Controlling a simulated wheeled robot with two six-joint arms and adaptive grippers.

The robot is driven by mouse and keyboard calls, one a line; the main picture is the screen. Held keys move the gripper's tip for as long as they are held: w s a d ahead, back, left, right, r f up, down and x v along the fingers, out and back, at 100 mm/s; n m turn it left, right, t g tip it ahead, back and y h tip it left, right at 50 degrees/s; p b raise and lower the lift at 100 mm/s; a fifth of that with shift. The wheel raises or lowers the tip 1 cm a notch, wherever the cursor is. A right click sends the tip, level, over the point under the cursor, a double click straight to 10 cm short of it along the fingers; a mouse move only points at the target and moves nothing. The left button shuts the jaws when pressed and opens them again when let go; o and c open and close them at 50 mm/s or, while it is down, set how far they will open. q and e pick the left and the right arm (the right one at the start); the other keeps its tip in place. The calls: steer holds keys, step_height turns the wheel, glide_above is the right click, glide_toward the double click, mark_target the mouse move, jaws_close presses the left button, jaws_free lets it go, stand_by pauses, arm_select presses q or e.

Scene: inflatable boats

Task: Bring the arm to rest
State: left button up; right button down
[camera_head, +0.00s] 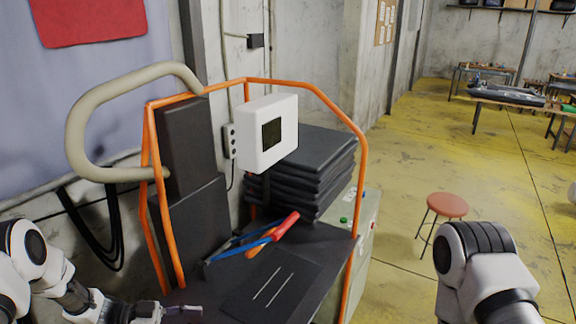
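My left arm (75,297), white with black joints, comes in low at the left. Its gripper (185,311) is at the bottom edge, near the dark worktop's front left corner. Only part of its fingers shows, so I cannot tell whether they are open or shut. I see nothing held in them. My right arm (482,268) shows at the lower right, in front of the yellow floor, and runs out of the bottom edge. My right gripper is out of view.
A dark worktop (330,247) has an orange tube frame (361,150) around it. A white box (285,110) stands above. A red stool (447,205) is on open floor.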

arm_select(q)
steer(key=s+d+f+n+t+y, duration=0.2)
steer(key=s+f+n+y, duration=0.1)
steer(key=f+n+y, duration=0.15)
steer(key=s+d+f+n+t+y, duration=0.2)
steer(key=d+f+n+t+y, duration=0.1)
steer(key=f+n, duration=0.3)
steer(key=s+a+f+n+g+y+b, duration=0.1)
steer(key=s+a+f+n+g+y, duration=0.15)
steer(key=s, duration=0.55)
steer(key=s+a+f+n+g+y, duration=0.1)
steer(key=s+a+f+g+y, duration=0.15)
steer(key=s, duration=0.55)
steer(key=s+a+f+n+g+y+b, duration=0.1)
steer(key=s+a+n+g+y, duration=0.15)
steer(key=s, duration=0.55)
step_height(320, 180, down, 14)
steer(key=b, duration=1.3)
steer(key=shift+y+b, duration=0.3)
steer(key=shift+b, duration=0.1)
arm_select(e)
step_height(320, 180, down, 16)
steer(key=shift+s, duration=0.15)
arm_select(q)
steer(key=shift+d, duration=0.1)
arm_select(e)
steer(key=shift+r, duration=0.1)
